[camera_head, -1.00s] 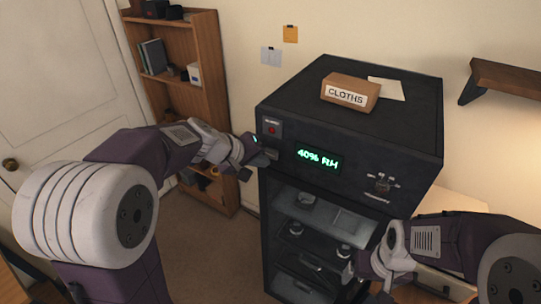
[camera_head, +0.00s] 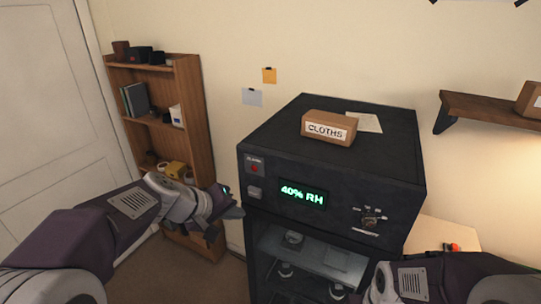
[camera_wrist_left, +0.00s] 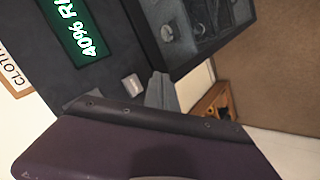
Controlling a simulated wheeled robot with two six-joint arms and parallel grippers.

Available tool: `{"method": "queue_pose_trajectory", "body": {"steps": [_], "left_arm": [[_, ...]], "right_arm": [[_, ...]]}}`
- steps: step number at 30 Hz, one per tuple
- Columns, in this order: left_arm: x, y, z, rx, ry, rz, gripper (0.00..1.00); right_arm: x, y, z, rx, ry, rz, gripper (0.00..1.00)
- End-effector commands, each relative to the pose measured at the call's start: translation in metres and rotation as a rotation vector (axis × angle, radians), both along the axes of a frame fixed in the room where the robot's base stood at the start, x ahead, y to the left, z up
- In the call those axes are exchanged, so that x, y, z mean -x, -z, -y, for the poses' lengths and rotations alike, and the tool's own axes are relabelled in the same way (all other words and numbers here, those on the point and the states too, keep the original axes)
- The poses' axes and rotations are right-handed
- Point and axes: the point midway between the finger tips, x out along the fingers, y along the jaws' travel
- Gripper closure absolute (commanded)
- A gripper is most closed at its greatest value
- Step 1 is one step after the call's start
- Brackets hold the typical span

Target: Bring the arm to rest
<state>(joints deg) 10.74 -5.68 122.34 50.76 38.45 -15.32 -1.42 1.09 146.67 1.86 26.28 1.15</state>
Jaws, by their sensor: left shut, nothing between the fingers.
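My left gripper (camera_head: 234,213) is shut and empty in the head view, just left of the black cabinet's front. In the left wrist view its closed fingers (camera_wrist_left: 160,92) point toward the cabinet front, close to a pale square button (camera_wrist_left: 132,85). That button also shows in the head view (camera_head: 254,192), above and right of the fingertips, with a gap between. My right arm (camera_head: 425,280) comes in at the lower right; its fingers are out of the picture. The black cabinet (camera_head: 345,150) has a lit green display (camera_head: 303,196) reading 40% RH.
A box labelled CLOTHS (camera_head: 329,127) and a paper (camera_head: 363,122) lie on the cabinet. Its lower shelves hold several small round parts. A wooden bookcase (camera_head: 190,95) stands behind my left arm. A wall shelf (camera_head: 490,112) is at the right.

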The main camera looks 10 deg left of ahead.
Motion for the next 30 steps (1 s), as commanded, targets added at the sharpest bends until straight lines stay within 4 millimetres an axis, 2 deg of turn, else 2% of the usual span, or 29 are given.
{"method": "queue_pose_trajectory", "body": {"steps": [2, 3, 5, 6, 9, 12, 13, 15, 18, 30], "left_arm": [[0.002, 0.035, 0.013, 0.003, 0.035, -0.016, 1.0], [0.009, 0.06, 0.022, 0.0, 0.062, -0.047, 1.0], [0.028, 0.105, 0.03, -0.047, 0.121, -0.115, 1.0], [0.044, 0.138, 0.031, -0.096, 0.166, -0.167, 1.0], [0.089, 0.211, 0.022, -0.24, 0.274, -0.296, 1.0], [0.131, 0.263, 0.003, -0.389, 0.377, -0.399, 1.0], [0.142, 0.272, -0.005, -0.433, 0.404, -0.423, 1.0], [0.161, 0.283, -0.021, -0.516, 0.449, -0.459, 1.0], [0.166, 0.286, -0.035, -0.579, 0.466, -0.46, 1.0], [0.161, 0.285, -0.037, -0.579, 0.437, -0.453, 1.0]], "right_arm": [[0.0, 0.029, 0.0, 0.0, 0.0, 0.0, 0.18], [0.0, 0.042, 0.0, 0.0, 0.0, 0.0, 0.18], [0.0, 0.059, 0.0, 0.0, 0.0, -0.001, 0.18], [0.0, 0.07, 0.0, 0.0, 0.0, -0.001, 0.18], [0.0, 0.092, 0.0, 0.0, 0.0, -0.001, 0.18], [0.0, 0.104, 0.0, 0.0, 0.0, -0.001, 0.18], [0.0, 0.105, 0.0, 0.0, 0.0, -0.001, 0.18], [0.0, 0.102, 0.0, 0.0, 0.0, -0.001, 0.18], [0.0, 0.099, 0.0, 0.0, 0.0, 0.0, 0.18], [0.0, 0.099, 0.0, 0.0, 0.0, 0.0, 0.18]]}}
